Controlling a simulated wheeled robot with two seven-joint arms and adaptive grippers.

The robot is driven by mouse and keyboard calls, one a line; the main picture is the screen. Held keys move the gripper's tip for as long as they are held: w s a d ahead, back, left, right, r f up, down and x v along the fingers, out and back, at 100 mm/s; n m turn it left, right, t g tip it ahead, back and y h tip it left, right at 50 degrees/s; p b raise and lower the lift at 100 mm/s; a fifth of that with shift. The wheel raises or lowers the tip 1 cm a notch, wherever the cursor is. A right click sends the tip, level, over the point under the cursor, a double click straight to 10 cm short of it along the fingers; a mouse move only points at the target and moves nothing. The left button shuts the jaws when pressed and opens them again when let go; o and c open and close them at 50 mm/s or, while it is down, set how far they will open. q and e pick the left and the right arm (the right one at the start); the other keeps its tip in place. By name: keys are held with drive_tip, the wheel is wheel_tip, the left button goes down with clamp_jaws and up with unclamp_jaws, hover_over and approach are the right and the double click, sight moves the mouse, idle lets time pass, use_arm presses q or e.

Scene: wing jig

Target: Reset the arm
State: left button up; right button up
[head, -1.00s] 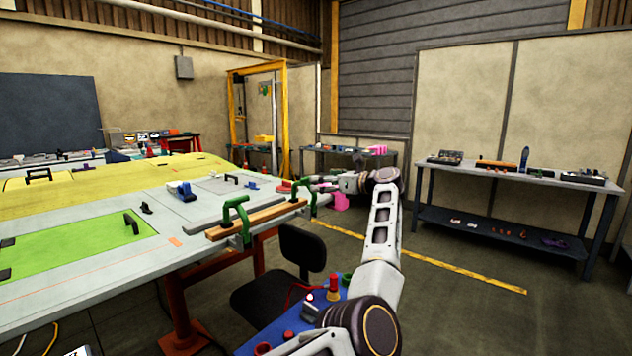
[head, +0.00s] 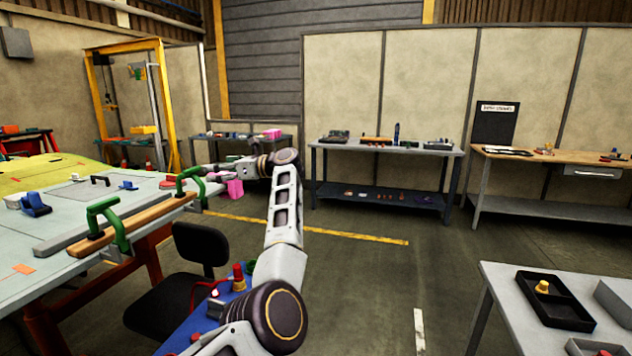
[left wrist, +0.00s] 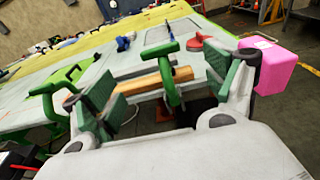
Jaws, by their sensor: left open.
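My left arm reaches from the bottom of the head view toward the wing table (head: 60,275). Its gripper (head: 210,172) is beside the table's right corner, near a green clamp (head: 190,187). In the left wrist view the gripper (left wrist: 167,95) is open, with its green pads wide apart and nothing between them held. A green clamp (left wrist: 168,78) and a wooden bar (left wrist: 150,82) show beyond the pads. My right gripper is not in view.
A black chair (head: 198,245) and a blue surface with small items (head: 195,318) are close below my arm. A grey table with a black tray (head: 555,300) stands at the lower right. Benches (head: 385,150) line the back wall. The floor between is clear.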

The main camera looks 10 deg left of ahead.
use_arm(q)
drive_tip(key=shift+m, duration=0.3)
